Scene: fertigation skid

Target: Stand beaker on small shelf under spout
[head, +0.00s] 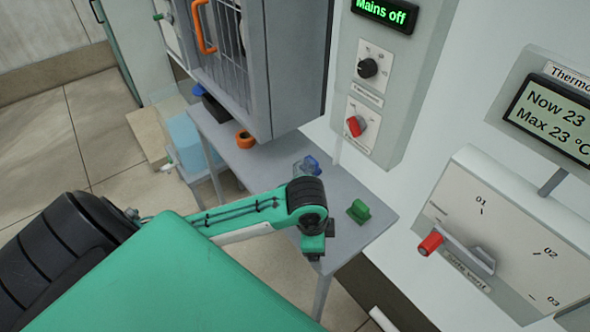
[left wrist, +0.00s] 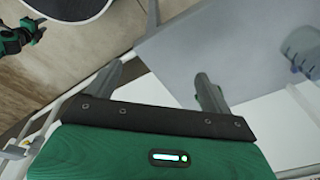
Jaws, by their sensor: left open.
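The beaker (head: 302,168), clear with a blue part, stands on the grey bench (head: 262,170) just beyond my left gripper. My left gripper (head: 316,246) is over the near edge of the bench. In the left wrist view its two fingers (left wrist: 165,80) are apart with nothing between them, and the beaker is to their right, clear of them. A green and black part at the upper left there seems to be my right gripper (left wrist: 22,36), too small to read. I cannot make out the spout or small shelf.
A green block (head: 358,211) sits on the bench right of the beaker. An orange ring (head: 245,139) lies farther left, below a grey cabinet (head: 285,70) with an orange handle. A control panel (head: 375,90) and a dial box with a red-tipped lever (head: 431,243) are on the wall.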

